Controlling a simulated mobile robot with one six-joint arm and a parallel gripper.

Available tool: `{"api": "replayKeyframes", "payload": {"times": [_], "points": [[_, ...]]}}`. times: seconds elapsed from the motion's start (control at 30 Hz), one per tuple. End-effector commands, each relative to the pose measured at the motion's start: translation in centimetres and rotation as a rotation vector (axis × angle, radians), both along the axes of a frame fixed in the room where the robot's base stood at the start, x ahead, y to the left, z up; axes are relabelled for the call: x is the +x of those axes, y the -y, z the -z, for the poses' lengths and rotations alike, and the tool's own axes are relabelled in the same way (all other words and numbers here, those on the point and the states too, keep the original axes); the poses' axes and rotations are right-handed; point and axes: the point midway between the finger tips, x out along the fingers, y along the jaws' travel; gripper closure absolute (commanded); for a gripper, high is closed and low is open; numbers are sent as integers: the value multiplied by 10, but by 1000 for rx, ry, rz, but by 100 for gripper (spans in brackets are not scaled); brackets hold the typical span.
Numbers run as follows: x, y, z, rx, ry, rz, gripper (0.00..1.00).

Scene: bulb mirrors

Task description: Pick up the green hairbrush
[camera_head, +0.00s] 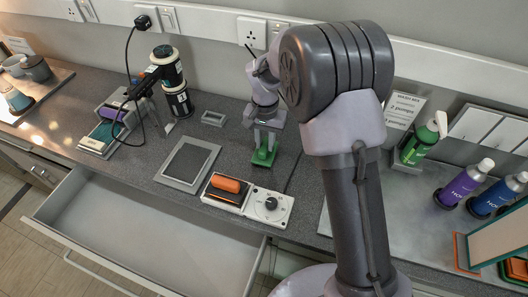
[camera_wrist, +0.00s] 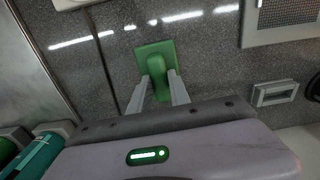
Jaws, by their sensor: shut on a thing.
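The green hairbrush (camera_head: 263,158) is on or just above the grey counter below my gripper, in the head view. In the wrist view, the hairbrush (camera_wrist: 152,57) shows as a flat green block with a rounded handle rising toward me. My gripper (camera_head: 265,143) points down from above. In the wrist view the two grey fingers of my gripper (camera_wrist: 160,88) are on either side of the handle, shut on it. I cannot tell whether the block touches the counter. Part of the handle is hidden by the fingers.
An orange block (camera_head: 225,184) sits on a white unit with a black dial (camera_head: 271,203) nearby. A dark framed pad (camera_head: 188,163) lies to the left. An open drawer (camera_head: 150,235) juts out in front. A green pump bottle (camera_head: 418,145) and purple bottle (camera_head: 462,184) stand right.

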Motion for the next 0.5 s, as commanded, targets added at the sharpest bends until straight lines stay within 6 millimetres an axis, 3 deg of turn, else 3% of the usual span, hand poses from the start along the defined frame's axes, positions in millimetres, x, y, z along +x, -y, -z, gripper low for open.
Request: {"api": "replayKeyframes", "payload": {"times": [0.5], "points": [[0,0,-22,0,0,0,100]]}}
